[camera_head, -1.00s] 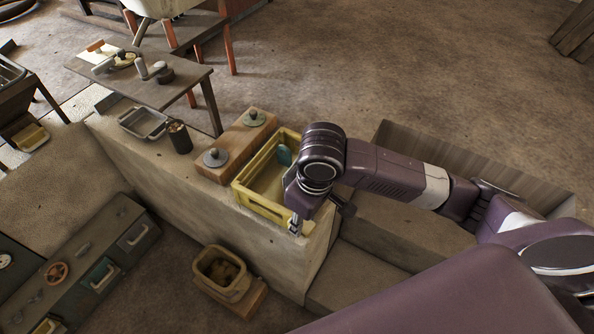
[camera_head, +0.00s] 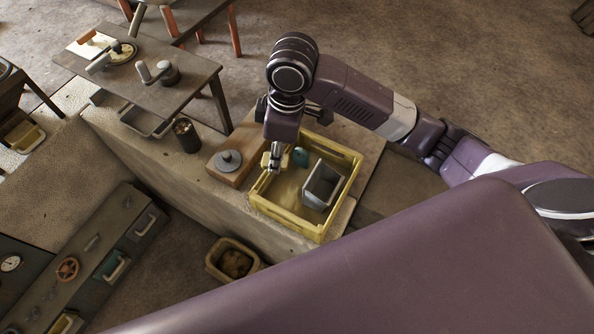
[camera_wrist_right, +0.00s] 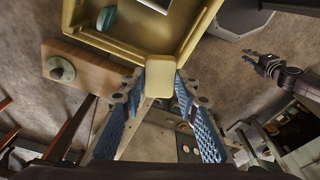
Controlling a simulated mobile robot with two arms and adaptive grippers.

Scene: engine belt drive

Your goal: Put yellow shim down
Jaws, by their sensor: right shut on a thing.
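My right gripper (camera_wrist_right: 161,88) is shut on the yellow shim (camera_wrist_right: 160,75), a small pale yellow block held between the blue-padded fingers in the wrist view. In the head view the shim (camera_head: 265,160) shows at the fingertips, by the left rim of the yellow crate (camera_head: 282,214) and next to the wooden block. I cannot tell whether the shim touches anything below. My left gripper (camera_wrist_right: 262,65) shows at the right of the wrist view, away from the crate. Its jaw state is unclear.
The crate holds a grey bin (camera_head: 322,186) and a teal piece (camera_head: 300,156). The wooden block (camera_head: 228,172) carries a grey knobbed disc (camera_head: 229,160). A dark cup (camera_head: 187,135) and a metal tray (camera_head: 147,122) stand farther left. A smaller bin (camera_head: 232,262) is below the ledge.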

